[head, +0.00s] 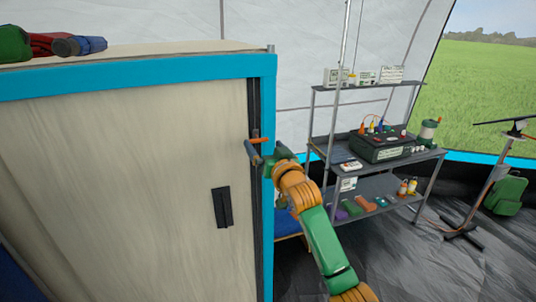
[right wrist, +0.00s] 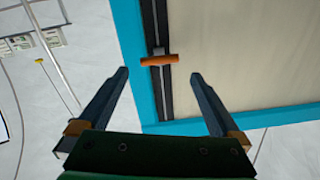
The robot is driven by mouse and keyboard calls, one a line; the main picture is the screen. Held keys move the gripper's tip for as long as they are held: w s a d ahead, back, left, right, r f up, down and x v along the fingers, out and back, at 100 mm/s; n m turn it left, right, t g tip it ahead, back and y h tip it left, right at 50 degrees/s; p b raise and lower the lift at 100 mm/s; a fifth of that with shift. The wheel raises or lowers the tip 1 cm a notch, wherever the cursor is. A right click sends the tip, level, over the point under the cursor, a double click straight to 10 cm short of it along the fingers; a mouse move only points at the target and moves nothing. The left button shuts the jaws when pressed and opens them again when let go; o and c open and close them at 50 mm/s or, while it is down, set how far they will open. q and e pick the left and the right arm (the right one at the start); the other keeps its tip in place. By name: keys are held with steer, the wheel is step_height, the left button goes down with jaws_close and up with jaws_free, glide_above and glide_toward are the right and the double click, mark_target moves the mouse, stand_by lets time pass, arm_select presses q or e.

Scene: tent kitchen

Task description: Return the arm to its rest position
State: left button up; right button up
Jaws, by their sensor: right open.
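My right arm, orange and green, reaches up from the bottom of the head view. Its gripper (head: 263,151) is at the right edge of a pale cabinet (head: 130,160) with a bright blue frame. In the right wrist view the gripper (right wrist: 160,75) is open, its two dark fingers spread apart with nothing between the tips. An orange handle (right wrist: 159,60) on a dark vertical track lies ahead of the fingers; it also shows in the head view (head: 259,140), just above the gripper. My left gripper is not in view.
A metal shelf rack (head: 375,88) with several boxes, bottles and a black case stands to the right. Green, red and blue rolled items (head: 50,45) lie on the cabinet top. A green backpack (head: 506,195) and a stand are at far right. Floor in front of the rack looks clear.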

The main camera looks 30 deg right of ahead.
steer(key=v, duration=0.2)
steer(key=shift+s+a, duration=0.1)
steer(key=shift+s, duration=0.2)
step_height(320, 180, down, 26)
steer(key=s+a+n+g+y, duration=0.2)
steer(key=a+g, duration=0.1)
steer(key=g, duration=0.2)
steer(key=s+a+f+n+g+b, duration=0.15)
steer(key=s+f, duration=0.25)
steer(key=f, duration=0.4)
steer(key=s+a+f+g, duration=0.1)
steer(key=s+f+g, duration=0.1)
steer(key=s+f, duration=0.35)
steer(key=s+a+f+n+g+y, duration=0.1)
steer(key=s+a+f+n+g, duration=0.2)
steer(key=s+f, duration=1)
steer(key=s+a+f+g, duration=0.2)
steer(key=s+f, duration=0.2)
steer(key=s, duration=0.7)
steer(key=s+a+f+g, duration=0.2)
steer(key=s+f+g, duration=0.1)
steer(key=s, duration=0.8)
steer(key=shift+s+f+n+y, duration=0.2)
steer(key=shift+f+n+y, duration=0.2)
steer(key=shift+f, duration=0.25)
